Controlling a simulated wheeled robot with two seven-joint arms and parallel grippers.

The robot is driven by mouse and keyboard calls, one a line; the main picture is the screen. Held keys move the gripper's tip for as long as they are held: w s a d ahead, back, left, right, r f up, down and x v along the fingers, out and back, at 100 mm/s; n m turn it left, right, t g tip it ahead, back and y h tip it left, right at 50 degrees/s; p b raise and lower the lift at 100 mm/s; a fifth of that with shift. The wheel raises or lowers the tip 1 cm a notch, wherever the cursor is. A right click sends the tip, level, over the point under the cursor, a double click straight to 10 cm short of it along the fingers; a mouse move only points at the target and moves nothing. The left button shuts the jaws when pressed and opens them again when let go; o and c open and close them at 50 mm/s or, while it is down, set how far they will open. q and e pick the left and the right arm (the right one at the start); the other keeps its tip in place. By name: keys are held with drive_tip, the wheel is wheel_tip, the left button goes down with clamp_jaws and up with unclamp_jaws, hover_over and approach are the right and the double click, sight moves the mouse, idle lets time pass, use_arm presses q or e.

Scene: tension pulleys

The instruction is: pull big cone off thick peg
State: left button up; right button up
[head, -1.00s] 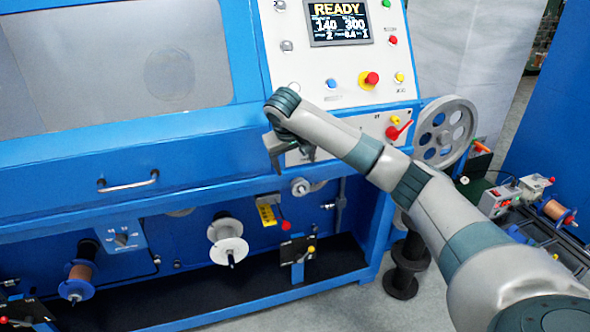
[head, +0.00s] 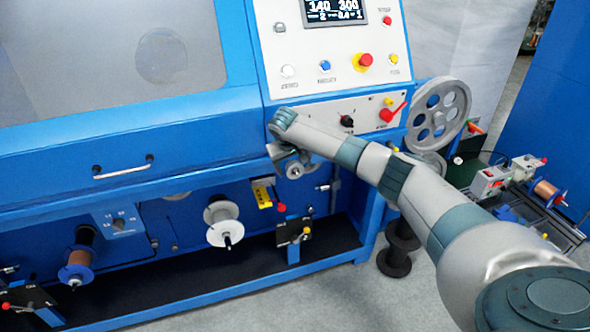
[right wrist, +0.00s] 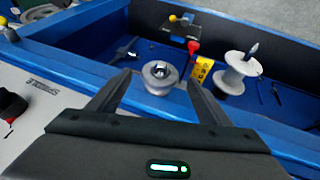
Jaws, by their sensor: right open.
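A round grey metal piece (head: 295,170), which looks like the big cone, sits on the front of the blue machine below the control panel. In the right wrist view this grey piece (right wrist: 160,75) shows its round end face with a hub in the middle; the peg under it is hidden. My right gripper (head: 284,154) is above and close to it in the head view. In the right wrist view its two fingers (right wrist: 158,77) are apart, with the grey piece seen between their tips and nothing held. My left gripper is not in view.
A white spool (head: 223,223) on a dark-tipped shaft, a yellow label (head: 262,193) and a red-knobbed lever (head: 281,208) are nearby. A blue ledge (right wrist: 100,55) runs alongside. A grey spoked wheel (head: 438,112) and black spools (head: 398,255) stand to the right.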

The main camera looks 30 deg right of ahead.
sight(295, 169)
drive_tip(key=x, duration=0.3)
drive_tip(key=shift+f, duration=0.15)
drive_tip(key=shift+w+d+f, duration=0.15)
drive_tip(key=shift+f, duration=0.1)
drive_tip(key=shift+d+f, duration=0.1)
drive_tip(key=shift+f, duration=0.1)
drive_tip(key=c, duration=1)
drive_tip(key=shift+c, duration=1.1)
use_arm(q)
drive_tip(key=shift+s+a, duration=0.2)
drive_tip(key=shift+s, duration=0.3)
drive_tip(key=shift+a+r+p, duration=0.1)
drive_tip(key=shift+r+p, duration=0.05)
drive_tip(key=shift+p, duration=0.2)
